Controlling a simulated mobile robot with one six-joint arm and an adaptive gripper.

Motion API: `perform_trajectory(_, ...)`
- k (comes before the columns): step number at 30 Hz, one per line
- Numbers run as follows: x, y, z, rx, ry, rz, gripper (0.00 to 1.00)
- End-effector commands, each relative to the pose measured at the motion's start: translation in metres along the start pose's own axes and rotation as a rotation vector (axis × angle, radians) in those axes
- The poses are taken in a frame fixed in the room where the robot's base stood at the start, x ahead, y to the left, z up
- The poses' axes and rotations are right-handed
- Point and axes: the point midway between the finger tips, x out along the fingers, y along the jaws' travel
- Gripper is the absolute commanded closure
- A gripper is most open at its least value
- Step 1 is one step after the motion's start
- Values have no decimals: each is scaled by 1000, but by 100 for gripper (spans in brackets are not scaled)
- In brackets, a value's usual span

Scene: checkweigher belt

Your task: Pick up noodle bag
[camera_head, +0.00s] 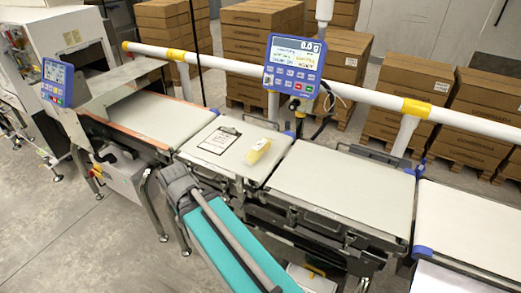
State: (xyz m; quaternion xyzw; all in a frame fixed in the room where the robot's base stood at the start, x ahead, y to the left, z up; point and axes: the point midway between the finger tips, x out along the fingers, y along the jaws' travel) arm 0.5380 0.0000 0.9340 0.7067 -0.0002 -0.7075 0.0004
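A small pale-yellow bag (258,151), which looks like the noodle bag, lies on the white weighing belt (232,170) in the middle of the line. It lies near the belt's right side, a little right of a clipboard with a printed sheet (219,139). Nothing touches the bag from above, and its whole top shows. Its print is too small to read. My gripper does not show in this view.
White belts lie left (150,118) and right (345,190) of the weighing belt. A white pipe rail (350,94) and a blue display (294,66) rise behind. Stacked cartons (412,90) stand further back.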

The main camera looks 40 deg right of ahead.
Motion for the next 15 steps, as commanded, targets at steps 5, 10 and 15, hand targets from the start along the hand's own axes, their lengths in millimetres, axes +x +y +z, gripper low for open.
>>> perform_trajectory(5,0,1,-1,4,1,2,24)
perform_trajectory(10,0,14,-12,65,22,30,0)
perform_trajectory(15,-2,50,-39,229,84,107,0)
